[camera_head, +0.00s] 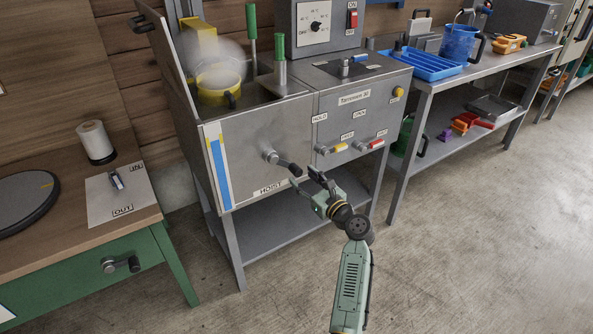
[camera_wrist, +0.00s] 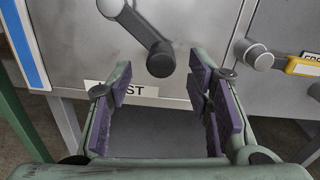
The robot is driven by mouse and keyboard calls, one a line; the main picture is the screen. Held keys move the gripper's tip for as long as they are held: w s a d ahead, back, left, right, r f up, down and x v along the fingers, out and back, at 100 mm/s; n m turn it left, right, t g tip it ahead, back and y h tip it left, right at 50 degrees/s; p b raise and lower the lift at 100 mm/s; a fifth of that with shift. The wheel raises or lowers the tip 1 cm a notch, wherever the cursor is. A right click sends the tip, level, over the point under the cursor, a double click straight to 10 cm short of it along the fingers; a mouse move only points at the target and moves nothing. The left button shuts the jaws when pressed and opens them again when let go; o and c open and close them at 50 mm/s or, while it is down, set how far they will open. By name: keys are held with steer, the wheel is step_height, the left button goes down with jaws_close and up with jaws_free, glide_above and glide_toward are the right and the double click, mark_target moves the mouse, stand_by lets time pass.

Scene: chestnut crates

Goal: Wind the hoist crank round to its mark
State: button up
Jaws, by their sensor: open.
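The hoist crank (camera_head: 284,163) is on the front panel of the grey steel machine, above a partly covered HOIST label (camera_head: 269,188). Its grey arm slopes down and right from the hub to a dark round handle. In the wrist view the crank (camera_wrist: 138,28) is at the top, with its handle just ahead of the gap between my fingers. My gripper (camera_head: 307,180) is open and empty, just below and right of the handle; its purple-padded fingers (camera_wrist: 160,88) point at the panel. I cannot make out a mark for the crank.
Yellow (camera_head: 339,148) and red (camera_head: 370,145) valve handles are to the crank's right. A blue strip (camera_head: 219,172) is to its left. A yellow basket (camera_head: 219,82) hangs in vapour above the tank. A green bench (camera_head: 100,262) with another crank stands left. Floor at the right is clear.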

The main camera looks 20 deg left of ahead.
mark_target(301, 173)
steer(key=x, duration=0.5)
steer(key=shift+w+a, duration=0.1)
steer(key=shift+w, duration=0.1)
steer(key=shift+c, duration=0.5)
steer(key=c, duration=0.5)
jaws_close()
steer(key=shift+w+r, duration=0.1)
